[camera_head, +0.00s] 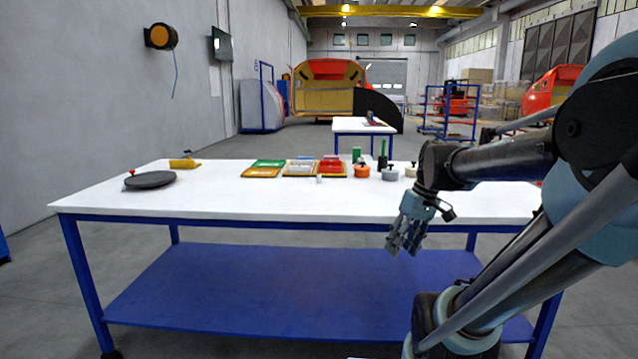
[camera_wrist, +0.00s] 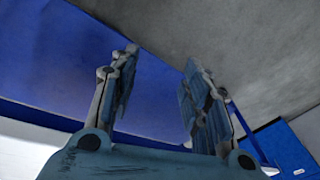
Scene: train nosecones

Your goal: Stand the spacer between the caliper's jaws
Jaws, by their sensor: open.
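My gripper (camera_head: 404,246) is open and empty. It hangs in front of the white table's near edge, at the right of the head view. In the wrist view its two fingers (camera_wrist: 158,68) stand apart with nothing between them. A small white piece (camera_head: 319,178), possibly the spacer, stands on the table in front of the trays. I cannot make out the caliper for certain. A yellow item (camera_head: 184,163) lies at the back left, too small to identify.
The white table (camera_head: 250,205) has a blue lower shelf (camera_head: 290,295). A dark disc with a red knob (camera_head: 150,180) lies at the left. Colored trays (camera_head: 262,172), an orange pot (camera_head: 362,171) and grey pots (camera_head: 390,174) stand toward the back. The table's front is clear.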

